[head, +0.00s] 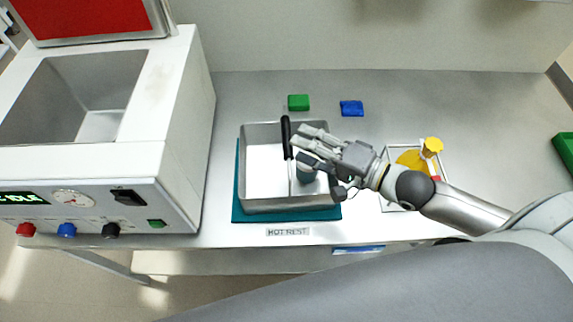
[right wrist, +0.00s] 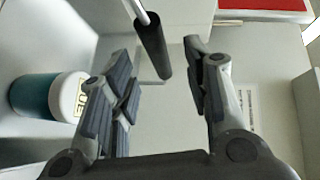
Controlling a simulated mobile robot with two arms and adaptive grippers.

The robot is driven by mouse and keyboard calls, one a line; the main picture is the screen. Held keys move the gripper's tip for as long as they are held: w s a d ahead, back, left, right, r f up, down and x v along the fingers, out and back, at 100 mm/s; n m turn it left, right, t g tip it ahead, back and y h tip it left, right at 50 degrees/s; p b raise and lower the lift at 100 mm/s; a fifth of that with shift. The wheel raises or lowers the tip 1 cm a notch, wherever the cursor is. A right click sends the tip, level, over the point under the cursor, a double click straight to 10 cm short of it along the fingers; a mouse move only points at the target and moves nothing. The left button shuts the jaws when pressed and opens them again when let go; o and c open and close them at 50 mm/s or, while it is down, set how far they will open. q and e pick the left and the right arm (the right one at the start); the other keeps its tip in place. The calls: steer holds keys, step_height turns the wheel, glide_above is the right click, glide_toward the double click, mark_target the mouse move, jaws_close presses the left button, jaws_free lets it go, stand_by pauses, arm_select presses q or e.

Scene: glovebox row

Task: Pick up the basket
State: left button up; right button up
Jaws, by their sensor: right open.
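The basket (head: 262,206) is a grey metal open box with a pale floor, resting on a teal mat (head: 236,215). A thin rod with a black handle (head: 286,138) rises from it. A teal jar with a white lid (right wrist: 50,97) shows beside the gripper in the right wrist view; in the head view it is partly hidden inside the basket. My right gripper (head: 303,145) is open and empty over the basket, just right of the handle. In the right wrist view the black handle (right wrist: 153,48) lies ahead, across the gap between the open fingers (right wrist: 160,75). My left gripper is not visible.
A white machine (head: 180,130) with an open chamber stands on the left, close to the basket. A green block (head: 298,102) and a blue block (head: 351,108) lie behind. A wire rack with a yellow item (head: 410,158) is at right, partly behind my arm.

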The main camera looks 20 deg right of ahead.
mark_target(286, 135)
steer(key=shift+p+x, duration=0.45)
steer(key=shift+x, duration=2.45)
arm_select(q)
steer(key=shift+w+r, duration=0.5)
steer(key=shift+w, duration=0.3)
arm_select(e)
steer(key=shift+f, duration=0.1)
steer(key=shift+s, duration=0.1)
jaws_close()
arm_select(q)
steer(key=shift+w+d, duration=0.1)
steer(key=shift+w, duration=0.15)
